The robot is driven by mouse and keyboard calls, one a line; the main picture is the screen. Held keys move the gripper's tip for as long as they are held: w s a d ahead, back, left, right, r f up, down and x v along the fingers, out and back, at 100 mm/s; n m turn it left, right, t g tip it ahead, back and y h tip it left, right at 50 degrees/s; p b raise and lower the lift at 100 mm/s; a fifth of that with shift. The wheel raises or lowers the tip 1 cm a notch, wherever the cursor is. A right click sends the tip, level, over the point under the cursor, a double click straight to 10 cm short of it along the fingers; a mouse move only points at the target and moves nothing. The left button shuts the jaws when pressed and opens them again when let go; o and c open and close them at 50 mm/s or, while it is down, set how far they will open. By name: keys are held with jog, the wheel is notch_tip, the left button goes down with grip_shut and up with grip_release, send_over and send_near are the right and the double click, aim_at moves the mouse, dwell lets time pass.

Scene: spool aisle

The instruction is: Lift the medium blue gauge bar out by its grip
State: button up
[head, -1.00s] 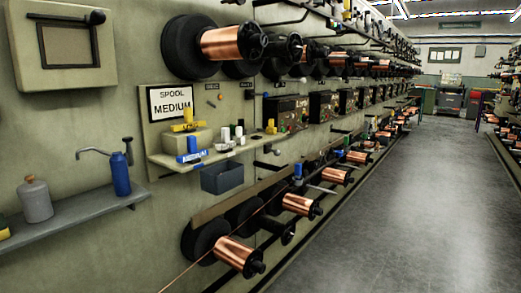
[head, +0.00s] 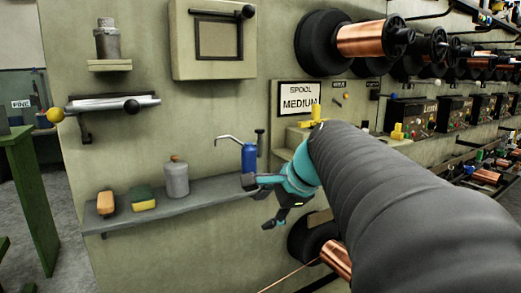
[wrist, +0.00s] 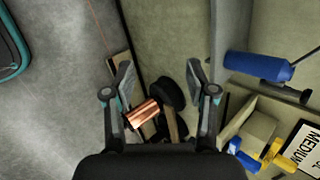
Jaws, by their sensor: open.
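The medium blue gauge bar is hidden behind my arm in the head view. In the wrist view, a small blue piece (wrist: 235,145) low on the right, beside the stepped block, appears to be part of it. A yellow gauge bar (wrist: 271,151) is near it, and its yellow top (head: 316,112) shows above my arm in the head view. My gripper (head: 260,204) is open and empty, in front of the grey shelf and left of the bar's shelf. In the wrist view, the open fingers (wrist: 160,76) have nothing between them and are well apart from the blue piece.
A blue oil can (head: 249,157) stands on the grey shelf (head: 215,190), close behind my gripper; it also shows in the wrist view (wrist: 257,66). A grey canister (head: 177,180) and sponges are left of it. Copper spools (head: 337,257) jut from the wall below.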

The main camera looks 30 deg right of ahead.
jog(key=w+d+r+m+t, duration=0.1)
jog(key=d+r+m+t, duration=0.1)
jog(key=d+r+m, duration=0.55)
jog(key=w+d+r+m+t+h, duration=0.15)
jog(key=d+m, duration=0.25)
jog(key=d, duration=0.7)
jog(key=w+d+r+m+t+y, duration=0.1)
jog(key=d+r+m+t, duration=0.3)
jog(key=d, duration=0.5)
jog(key=shift+m+g+h, duration=0.35)
jog(key=shift+m+g, duration=0.4)
jog(key=shift+a+r+b+x, duration=0.1)
jog(key=shift+r+b+x, duration=0.1)
jog(key=shift+x, duration=2.05)
jog(key=shift+a+r+b+x, duration=0.1)
jog(key=shift+b+x, duration=0.05)
jog(key=shift+x, duration=2.1)
jog(key=shift+a+r+b+x, duration=0.1)
jog(key=shift+r+b+x, duration=0.1)
jog(key=shift+x, duration=2.05)
jog(key=shift+d, duration=0.1)
grip_shut()
